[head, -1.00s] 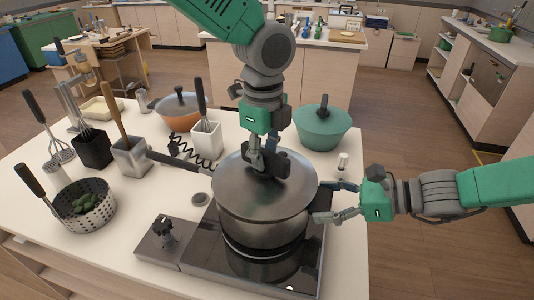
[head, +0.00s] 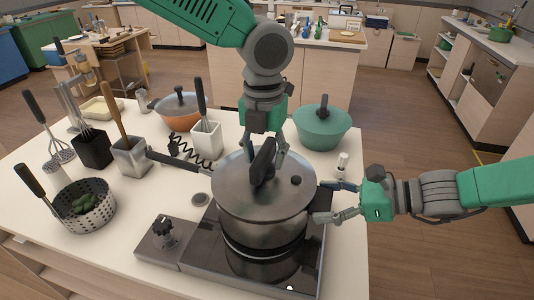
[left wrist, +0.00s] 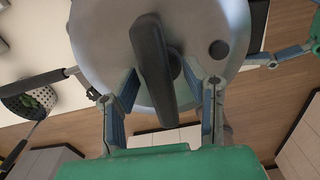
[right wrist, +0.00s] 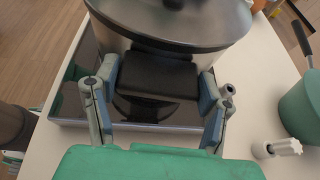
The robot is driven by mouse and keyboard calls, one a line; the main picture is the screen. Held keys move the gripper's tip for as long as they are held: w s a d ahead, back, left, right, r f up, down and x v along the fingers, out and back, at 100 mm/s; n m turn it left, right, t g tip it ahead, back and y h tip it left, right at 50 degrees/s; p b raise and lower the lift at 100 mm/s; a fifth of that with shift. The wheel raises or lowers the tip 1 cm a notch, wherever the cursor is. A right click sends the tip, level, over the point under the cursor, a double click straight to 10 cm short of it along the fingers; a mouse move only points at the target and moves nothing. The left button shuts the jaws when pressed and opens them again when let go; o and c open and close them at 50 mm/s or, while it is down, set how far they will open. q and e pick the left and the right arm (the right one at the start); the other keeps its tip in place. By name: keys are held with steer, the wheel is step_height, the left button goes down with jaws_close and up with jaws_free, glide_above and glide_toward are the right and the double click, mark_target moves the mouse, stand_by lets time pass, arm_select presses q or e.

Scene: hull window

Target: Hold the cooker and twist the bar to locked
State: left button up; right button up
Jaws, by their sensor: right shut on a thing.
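The cooker (head: 262,215) is a steel pot on the hob, its lid (head: 232,178) in place. A black bar (head: 263,165) stands across the lid's middle; in the left wrist view the bar (left wrist: 152,60) runs between my left fingers. My left gripper (head: 266,153) is open, its fingers apart on either side of the bar, with no clear grip. My right gripper (head: 335,202) is shut on the cooker's black side handle (right wrist: 160,78) at the pot's right side. A dark round knob (head: 296,180) sits on the lid right of the bar.
The black hob (head: 262,272) with its knob (head: 163,230) lies under the cooker. Utensil holders (head: 130,157), a perforated basket (head: 86,206) and an orange pan (head: 180,112) stand left and behind. A green pot (head: 322,125) stands behind right.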

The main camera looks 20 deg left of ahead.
mark_target(264, 151)
arm_select(q)
steer(key=shift+r, duration=1.75)
steer(key=n, duration=0.2)
steer(key=shift+n, duration=0.4)
steer(key=n, duration=0.5)
steer(key=shift+n, duration=0.4)
steer(key=n, duration=0.8)
steer(key=shift+n, duration=0.3)
steer(key=shift+f, duration=0.1)
